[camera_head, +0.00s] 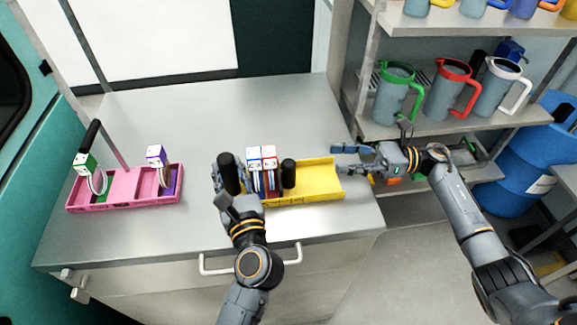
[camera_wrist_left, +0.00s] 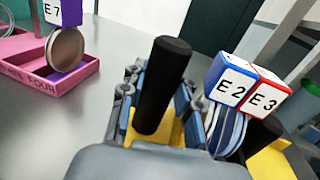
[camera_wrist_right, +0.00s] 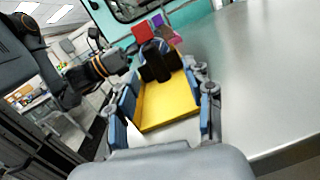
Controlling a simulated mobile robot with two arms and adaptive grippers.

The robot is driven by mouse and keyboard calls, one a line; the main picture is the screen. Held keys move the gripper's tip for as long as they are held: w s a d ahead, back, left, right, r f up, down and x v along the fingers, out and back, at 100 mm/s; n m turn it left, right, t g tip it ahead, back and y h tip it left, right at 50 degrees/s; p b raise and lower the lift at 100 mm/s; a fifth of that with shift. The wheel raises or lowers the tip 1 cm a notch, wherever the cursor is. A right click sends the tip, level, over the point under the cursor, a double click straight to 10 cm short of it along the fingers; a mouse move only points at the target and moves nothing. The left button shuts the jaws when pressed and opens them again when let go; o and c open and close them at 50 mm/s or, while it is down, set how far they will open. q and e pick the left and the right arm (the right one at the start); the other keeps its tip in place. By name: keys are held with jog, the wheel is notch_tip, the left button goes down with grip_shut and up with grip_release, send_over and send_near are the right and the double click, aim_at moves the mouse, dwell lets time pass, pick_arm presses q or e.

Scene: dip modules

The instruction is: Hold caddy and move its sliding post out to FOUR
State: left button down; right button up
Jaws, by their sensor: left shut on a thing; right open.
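The yellow caddy (camera_head: 318,180) lies on the grey worktop, and it also shows in the right wrist view (camera_wrist_right: 168,104). Two modules, E2 (camera_wrist_left: 232,86) and E3 (camera_wrist_left: 266,98), stand side by side in its left part. My left gripper (camera_head: 229,178) is shut on the black end post (camera_wrist_left: 164,82) at the caddy's left end. The black sliding post (camera_head: 289,172) stands upright just right of the modules. My right gripper (camera_head: 340,158) is open and empty by the caddy's right end. Its fingers frame the caddy in the right wrist view. Slot markings on the yellow caddy are unreadable.
A pink caddy (camera_head: 127,206) with modules stands at the left; "FOUR" is on its side in the left wrist view. A shelf (camera_head: 440,122) with several mugs stands at the right, beside a blue barrel (camera_head: 548,165). The worktop (camera_head: 210,110) behind the caddies is clear.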

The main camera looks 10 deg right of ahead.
aim_at(289, 168)
jog(key=n, duration=0.1)
jog(key=s+n+g+h, duration=0.1)
jog(key=shift+a+n+g, duration=0.3)
jog(key=shift+a, duration=0.45)
jog(key=a, duration=1.1)
jog(key=shift+a, duration=0.15)
grip_shut()
